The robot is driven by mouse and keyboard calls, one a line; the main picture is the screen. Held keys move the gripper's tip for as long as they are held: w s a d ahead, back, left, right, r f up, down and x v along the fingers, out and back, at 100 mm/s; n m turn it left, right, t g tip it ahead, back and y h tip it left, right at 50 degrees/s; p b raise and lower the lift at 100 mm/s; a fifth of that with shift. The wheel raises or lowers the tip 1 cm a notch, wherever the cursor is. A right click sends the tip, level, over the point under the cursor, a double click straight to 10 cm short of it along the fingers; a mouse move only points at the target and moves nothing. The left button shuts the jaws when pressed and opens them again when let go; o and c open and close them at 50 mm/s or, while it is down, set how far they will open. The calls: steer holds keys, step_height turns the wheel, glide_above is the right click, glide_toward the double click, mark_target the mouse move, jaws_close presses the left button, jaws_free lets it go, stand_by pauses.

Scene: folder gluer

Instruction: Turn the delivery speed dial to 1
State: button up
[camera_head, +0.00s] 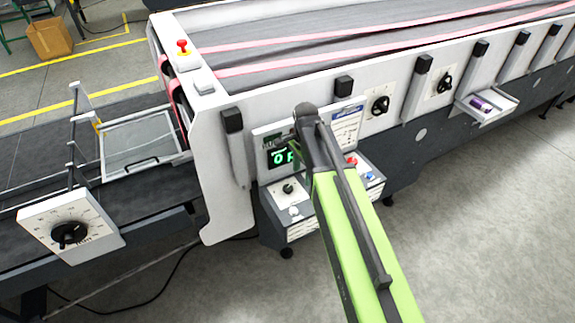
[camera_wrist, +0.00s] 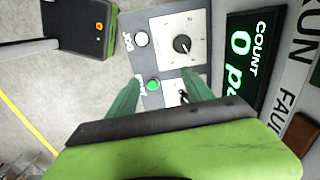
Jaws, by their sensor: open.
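No label reading delivery speed is legible, so I cannot tell which dial it is. A large black dial (camera_head: 68,234) with a printed scale sits on a white plate at the left conveyor. A small black knob (camera_head: 288,188) sits on the control box; a black knob (camera_wrist: 181,44) on a white plate shows in the wrist view, with another knob (camera_wrist: 184,97) partly hidden by a finger. Two more black knobs (camera_head: 380,104) (camera_head: 444,83) are on the machine's side. My gripper (camera_wrist: 160,92) is open and empty over the control panel; in the head view its tip (camera_head: 294,149) is by the display.
A green-lit count display (camera_head: 284,157) reads 0. A green button (camera_wrist: 153,85) and a white button (camera_wrist: 140,38) sit beside the knobs. A red button (camera_head: 351,160) is on the box. A red emergency stop (camera_head: 183,47) tops the machine. The floor at right is clear.

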steer(key=w+a+r+m+p, duration=0.3)
steer(key=w+a+r+m, duration=0.1)
steer(key=a+r+m, duration=0.15)
steer(key=b, duration=1.8)
glide_toward(288, 188)
steer(key=shift+n, duration=0.25)
step_height(288, 188, down, 9)
steer(key=shift+w+r, duration=0.1)
steer(key=shift+r, duration=0.15)
jaws_close()
